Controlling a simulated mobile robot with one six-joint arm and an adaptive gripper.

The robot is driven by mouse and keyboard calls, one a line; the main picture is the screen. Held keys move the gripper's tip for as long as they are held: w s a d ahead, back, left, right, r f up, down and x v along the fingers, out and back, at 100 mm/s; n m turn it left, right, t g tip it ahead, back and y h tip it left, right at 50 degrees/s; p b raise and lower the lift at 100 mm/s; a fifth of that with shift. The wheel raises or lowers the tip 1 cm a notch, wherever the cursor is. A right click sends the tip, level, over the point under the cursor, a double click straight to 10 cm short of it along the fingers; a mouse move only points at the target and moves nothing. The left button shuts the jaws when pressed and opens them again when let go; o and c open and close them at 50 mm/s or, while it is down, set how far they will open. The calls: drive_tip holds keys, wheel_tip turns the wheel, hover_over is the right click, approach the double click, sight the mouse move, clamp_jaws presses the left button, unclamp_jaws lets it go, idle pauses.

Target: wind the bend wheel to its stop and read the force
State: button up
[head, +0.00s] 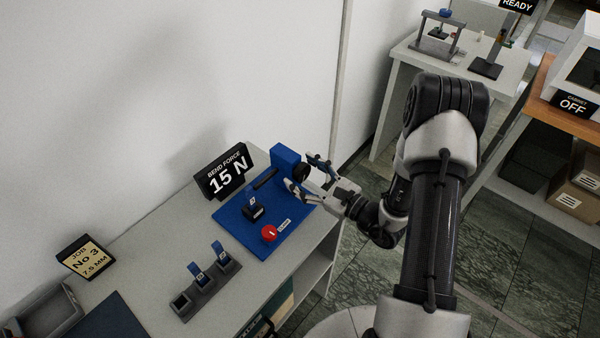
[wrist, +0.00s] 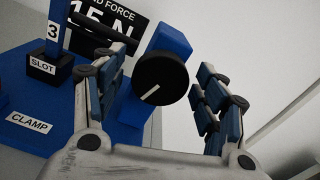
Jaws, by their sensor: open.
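The bend wheel is a black round knob (wrist: 160,78) with a white line, on the blue block of the press; it also shows in the head view (head: 301,173). The line points to the lower left in the wrist view. My gripper (head: 307,174) is open, its fingers on either side of the wheel, with gaps visible in the wrist view (wrist: 165,92). The force display (head: 227,172) reads "BEND FORCE 15 N". A blue strip marked 3 (wrist: 55,27) stands upright in the black slot block (wrist: 45,68). The red clamp knob (head: 269,233) sits at the front of the blue base (head: 240,226).
A grey rack (head: 206,289) with two blue strips and one empty place stands on the bench to the left. A job sign (head: 86,257) reads "No 3, 7.5 MM". A grey tray (head: 45,310) lies at the lower left. Another table (head: 405,62) stands behind.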

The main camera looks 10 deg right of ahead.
drive_tip(key=shift+w+a, duration=0.45)
drive_tip(key=shift+w, duration=0.15)
drive_tip(key=shift+c, duration=0.3)
drive_tip(key=c, duration=1)
drive_tip(key=shift+m+p, duration=0.75)
drive_tip(key=shift+m, duration=0.95)
drive_tip(key=o, duration=1.1)
drive_tip(key=shift+c, duration=0.2)
